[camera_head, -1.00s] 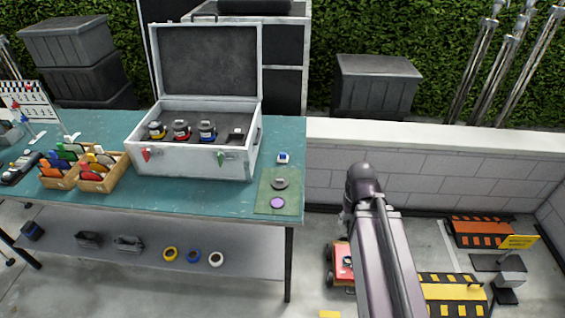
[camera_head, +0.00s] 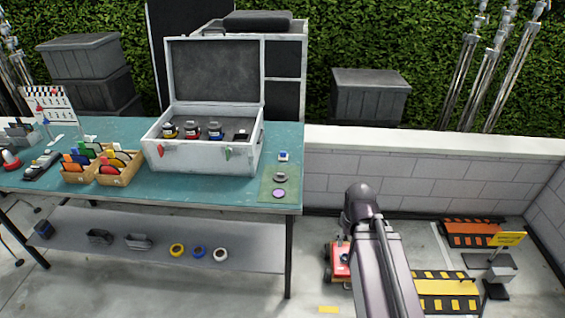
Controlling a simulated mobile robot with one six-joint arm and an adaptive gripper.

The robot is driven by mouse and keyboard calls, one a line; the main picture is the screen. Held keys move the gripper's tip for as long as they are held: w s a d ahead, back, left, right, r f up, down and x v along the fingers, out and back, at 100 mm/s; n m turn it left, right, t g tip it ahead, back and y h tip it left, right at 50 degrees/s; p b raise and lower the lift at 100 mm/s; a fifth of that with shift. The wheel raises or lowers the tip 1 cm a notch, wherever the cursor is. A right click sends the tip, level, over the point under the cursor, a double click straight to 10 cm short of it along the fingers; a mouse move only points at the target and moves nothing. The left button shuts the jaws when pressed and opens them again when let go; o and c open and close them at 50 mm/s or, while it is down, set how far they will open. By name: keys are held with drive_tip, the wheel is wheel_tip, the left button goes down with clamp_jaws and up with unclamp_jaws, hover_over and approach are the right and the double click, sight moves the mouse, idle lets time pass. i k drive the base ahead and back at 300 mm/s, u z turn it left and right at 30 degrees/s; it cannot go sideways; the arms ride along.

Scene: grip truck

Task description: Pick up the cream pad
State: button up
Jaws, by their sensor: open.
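I cannot clearly make out a cream pad. Two small wooden boxes, a left one (camera_head: 80,176) and a right one (camera_head: 118,177), stand on the left part of the teal table (camera_head: 225,191) and hold several upright coloured pieces. A pale piece may be among them, but it is too small to tell. A green mat (camera_head: 268,184) at the table's right end bears a grey disc (camera_head: 281,177) and a purple disc (camera_head: 279,194). My arm rises at lower centre right, apart from the table. My gripper is out of view.
An open white case (camera_head: 196,157) with several small jars stands on the table. The lower shelf (camera_head: 150,255) holds rolls of tape and dark holders. A red cart (camera_head: 340,262) and striped ramps (camera_head: 447,293) are on the floor at right. Floor before the table is clear.

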sight(282, 157)
drive_tip(key=z, duration=0.05)
drive_tip(key=i, duration=1.15)
drive_tip(key=u, duration=0.55)
